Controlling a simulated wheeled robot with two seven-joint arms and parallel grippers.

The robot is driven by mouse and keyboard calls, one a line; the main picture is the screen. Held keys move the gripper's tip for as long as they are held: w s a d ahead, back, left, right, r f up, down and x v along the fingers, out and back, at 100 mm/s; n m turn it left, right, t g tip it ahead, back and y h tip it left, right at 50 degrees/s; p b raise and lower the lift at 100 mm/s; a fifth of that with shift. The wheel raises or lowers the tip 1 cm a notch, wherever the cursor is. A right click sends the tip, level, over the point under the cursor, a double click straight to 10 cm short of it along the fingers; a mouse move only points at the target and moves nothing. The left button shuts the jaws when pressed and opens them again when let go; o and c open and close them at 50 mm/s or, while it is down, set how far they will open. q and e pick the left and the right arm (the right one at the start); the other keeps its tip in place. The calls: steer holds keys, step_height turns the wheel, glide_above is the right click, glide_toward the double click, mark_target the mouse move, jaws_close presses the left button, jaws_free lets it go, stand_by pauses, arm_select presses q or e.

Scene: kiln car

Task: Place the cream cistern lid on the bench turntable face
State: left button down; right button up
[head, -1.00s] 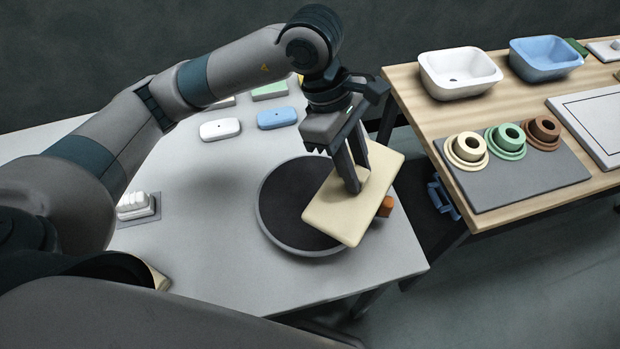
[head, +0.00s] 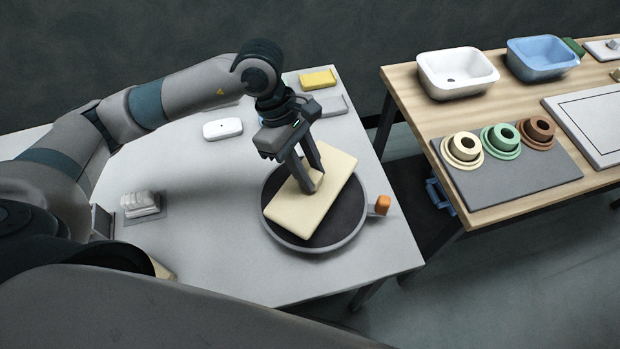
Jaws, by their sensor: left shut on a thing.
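The cream cistern lid (head: 322,204) is a flat rectangular slab in the head view. My left gripper (head: 313,186) is shut on it from above, at about its middle. The lid is over the bench turntable (head: 347,226), a round dark face with a grey rim. Its far right corner reaches near or past the rim; whether it touches the face I cannot tell. An orange knob (head: 383,205) stands out at the turntable's right side. My right gripper is not in view.
A white lid (head: 222,129), a yellow block (head: 318,79) and a rack of white pieces (head: 141,204) are on the grey bench (head: 215,250). The wooden table (head: 408,90) at right bears a white basin (head: 457,73), a blue basin (head: 543,58) and ringed parts on a grey mat (head: 510,187).

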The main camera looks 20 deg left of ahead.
arm_select(q)
steer(key=shift+f+p, duration=0.9)
steer(key=shift+f, duration=1)
steer(key=shift+f, duration=0.15)
steer(key=c, duration=1.5)
jaws_free()
steer(key=shift+o, duration=0.2)
